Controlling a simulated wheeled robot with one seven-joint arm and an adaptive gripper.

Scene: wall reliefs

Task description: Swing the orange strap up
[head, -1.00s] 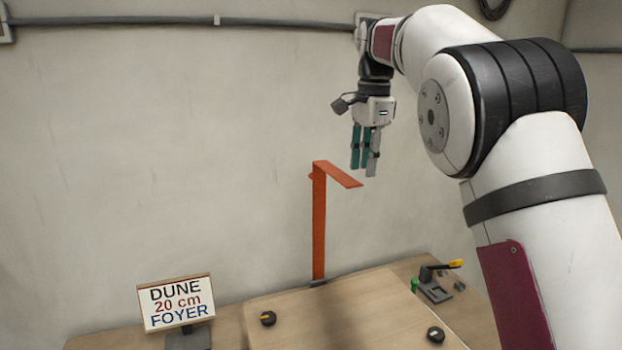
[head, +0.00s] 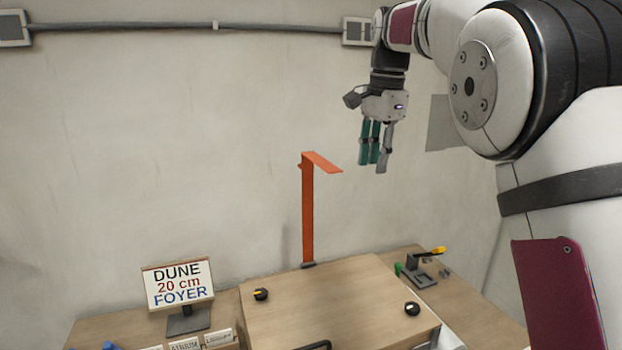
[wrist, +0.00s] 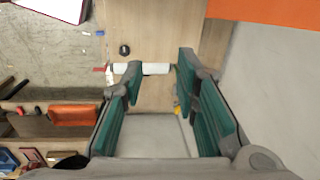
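The orange strap (head: 308,212) stands upright at the back of the wooden board, near the wall. Its top bends over into a short flap (head: 323,162) that slopes down to the right. An orange surface, likely this strap, shows at the top right of the wrist view (wrist: 265,12). My gripper (head: 374,166) hangs fingers down, right of the flap in the head view, with a visible gap between them. The wrist view shows its teal-padded fingers (wrist: 160,64) apart with nothing held between them.
The wooden board (head: 340,300) carries two black knobs (head: 261,294) (head: 412,309). A sign (head: 179,284) stands at the left. A small device with a yellow handle (head: 424,268) sits at the right. The wall (head: 150,130) behind is mostly bare.

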